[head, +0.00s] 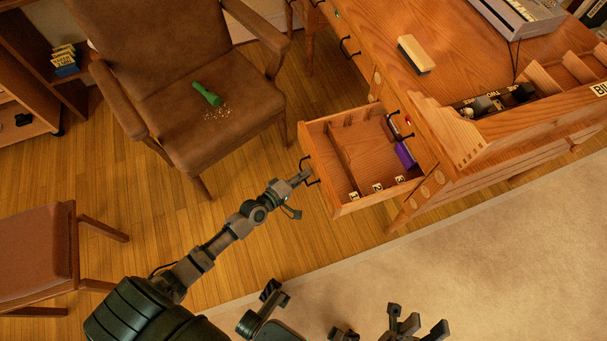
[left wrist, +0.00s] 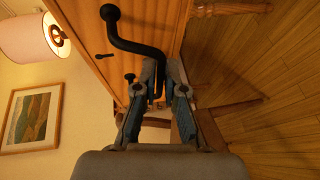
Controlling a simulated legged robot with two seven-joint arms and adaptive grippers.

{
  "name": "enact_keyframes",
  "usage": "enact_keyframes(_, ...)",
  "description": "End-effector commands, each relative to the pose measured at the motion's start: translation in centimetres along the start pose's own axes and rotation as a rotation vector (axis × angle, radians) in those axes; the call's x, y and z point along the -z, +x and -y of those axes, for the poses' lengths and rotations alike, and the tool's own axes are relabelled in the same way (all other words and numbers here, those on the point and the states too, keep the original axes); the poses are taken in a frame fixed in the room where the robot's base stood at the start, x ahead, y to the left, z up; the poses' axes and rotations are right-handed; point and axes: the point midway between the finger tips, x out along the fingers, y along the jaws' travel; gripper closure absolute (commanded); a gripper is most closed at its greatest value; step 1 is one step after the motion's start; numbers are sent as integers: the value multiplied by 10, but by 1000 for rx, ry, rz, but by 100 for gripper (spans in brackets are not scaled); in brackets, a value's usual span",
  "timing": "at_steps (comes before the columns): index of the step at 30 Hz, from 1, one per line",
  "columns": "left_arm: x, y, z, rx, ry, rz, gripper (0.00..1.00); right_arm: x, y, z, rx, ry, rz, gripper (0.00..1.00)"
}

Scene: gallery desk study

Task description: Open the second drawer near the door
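The wooden desk (head: 385,35) has one drawer (head: 345,207) pulled well out, with dividers, labels and a purple item inside. Its front carries black handles (head: 314,182). My left gripper (head: 304,177) is at this drawer front. In the left wrist view, a black bent handle (left wrist: 135,45) runs between the fingers of my left gripper (left wrist: 160,75), which are drawn in around it; their exact contact is hard to see. My right gripper (head: 416,325) is at the bottom edge, its fingers spread, with nothing between them, away from the desk.
A brown armchair (head: 185,70) with a green object (head: 206,94) and crumbs on its seat stands left of the drawer. Another chair (head: 35,255) is at far left. A pale rug (head: 480,260) lies in front of the desk. Wooden floor (head: 140,215) is clear between the chairs.

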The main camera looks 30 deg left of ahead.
Motion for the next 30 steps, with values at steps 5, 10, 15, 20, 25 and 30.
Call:
enact_keyframes(5,-6,-1,8,15,-4,11,65,0,-1,0,0,0,1,60)
enact_keyframes(10,-3,-1,4,8,-3,7,65,0,0,0,0,1,-2,60)
enact_keyframes(15,-2,-10,4,7,-2,5,65,2,1,1,-1,1,-6,60)
enact_keyframes(20,-2,-41,5,11,-1,6,65,2,0,1,-1,1,-5,60)
enact_keyframes(25,-3,-80,6,13,-2,8,65,2,0,1,0,1,-4,60)
enact_keyframes(30,-4,-107,6,13,-2,9,65,2,0,0,0,1,-3,60)
